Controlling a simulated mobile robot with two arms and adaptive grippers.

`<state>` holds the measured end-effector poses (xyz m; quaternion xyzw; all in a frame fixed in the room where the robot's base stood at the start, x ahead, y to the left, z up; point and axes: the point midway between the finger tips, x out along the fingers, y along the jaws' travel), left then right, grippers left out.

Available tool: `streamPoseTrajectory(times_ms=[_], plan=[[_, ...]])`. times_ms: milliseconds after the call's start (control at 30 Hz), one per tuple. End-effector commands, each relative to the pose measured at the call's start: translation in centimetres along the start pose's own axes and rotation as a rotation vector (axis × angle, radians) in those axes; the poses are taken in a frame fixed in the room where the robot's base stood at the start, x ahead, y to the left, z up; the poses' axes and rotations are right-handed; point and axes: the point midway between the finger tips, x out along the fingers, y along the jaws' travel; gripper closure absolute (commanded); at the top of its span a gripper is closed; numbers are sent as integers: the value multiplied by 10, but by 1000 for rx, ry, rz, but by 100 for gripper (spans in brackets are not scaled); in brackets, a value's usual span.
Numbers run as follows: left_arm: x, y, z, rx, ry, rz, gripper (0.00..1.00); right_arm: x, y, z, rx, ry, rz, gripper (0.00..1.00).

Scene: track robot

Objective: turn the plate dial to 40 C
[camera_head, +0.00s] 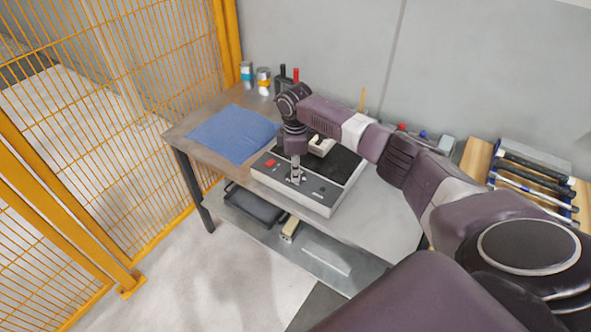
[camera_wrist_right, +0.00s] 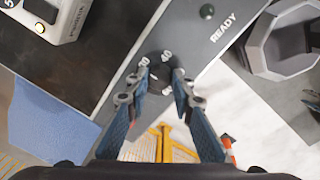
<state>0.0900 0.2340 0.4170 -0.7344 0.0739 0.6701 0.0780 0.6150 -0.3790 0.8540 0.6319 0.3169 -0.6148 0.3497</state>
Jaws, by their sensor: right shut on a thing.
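The hot plate (camera_head: 335,182) is a light box with a dark top and a grey front panel, standing on the metal table. My right gripper (camera_head: 296,178) points down at this panel, to the right of a red switch (camera_head: 270,163). In the right wrist view my right gripper (camera_wrist_right: 160,84) has its two fingertips on either side of the small dark dial (camera_wrist_right: 160,68), shut on it. A "40" mark shows just beyond the dial, with another mark to its left. The dial's pointer cannot be made out. My left gripper is not in view.
A white device (camera_head: 322,146) sits on the plate's top. A blue cloth (camera_head: 232,134) lies to the left, with cans (camera_head: 263,80) behind it. A dark lamp (camera_wrist_right: 207,11) labelled READY is on the panel. An orange mesh fence (camera_head: 90,100) stands at the left.

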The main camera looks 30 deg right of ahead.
Motion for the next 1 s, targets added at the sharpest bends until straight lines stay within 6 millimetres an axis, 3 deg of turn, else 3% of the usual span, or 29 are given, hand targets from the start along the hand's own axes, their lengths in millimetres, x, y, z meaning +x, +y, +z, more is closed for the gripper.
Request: streamPoseTrajectory(times_ms=[367, 1000], plan=[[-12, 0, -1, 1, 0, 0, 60, -3, 0, -1, 94, -4, -2, 100], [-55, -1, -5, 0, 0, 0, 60, -4, 1, -2, 661, -33, -3, 100]])
